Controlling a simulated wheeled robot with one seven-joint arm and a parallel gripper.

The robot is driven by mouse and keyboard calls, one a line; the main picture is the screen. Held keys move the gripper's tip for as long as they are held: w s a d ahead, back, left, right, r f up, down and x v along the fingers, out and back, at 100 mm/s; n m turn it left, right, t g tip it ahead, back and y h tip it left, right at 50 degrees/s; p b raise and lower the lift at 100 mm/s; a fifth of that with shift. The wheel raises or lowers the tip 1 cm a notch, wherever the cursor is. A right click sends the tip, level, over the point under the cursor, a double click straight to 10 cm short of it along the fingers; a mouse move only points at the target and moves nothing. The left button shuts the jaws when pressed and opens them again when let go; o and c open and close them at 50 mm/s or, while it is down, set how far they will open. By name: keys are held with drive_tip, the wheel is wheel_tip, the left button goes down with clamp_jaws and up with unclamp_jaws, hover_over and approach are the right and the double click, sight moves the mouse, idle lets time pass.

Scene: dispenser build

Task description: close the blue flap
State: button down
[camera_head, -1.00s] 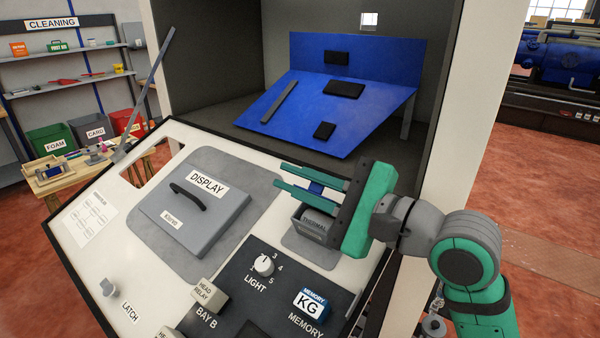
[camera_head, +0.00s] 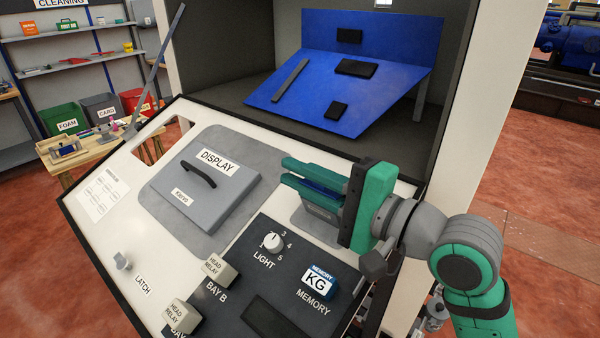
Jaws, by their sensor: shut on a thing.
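A small blue piece (camera_head: 320,188), which looks like the blue flap, shows between the green fingers of my gripper (camera_head: 287,171). The fingers are close together and shut on it, above the grey thermal unit (camera_head: 318,215) at the right of the sloping white panel. The fingers hide most of the blue piece and part of the unit, so its exact angle cannot be told. A much larger blue board (camera_head: 385,85) stands apart in the cabinet behind, sloping, with several dark blocks on it.
The grey display cover (camera_head: 210,190) with a black handle lies left of my gripper. The light knob (camera_head: 273,242), memory block (camera_head: 319,282) and head relay blocks (camera_head: 222,272) stand up nearer. The cabinet's white side post (camera_head: 483,90) rises at the right.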

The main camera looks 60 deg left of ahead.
idle(0.3)
drive_tip(key=c, duration=1.8)
unclamp_jaws()
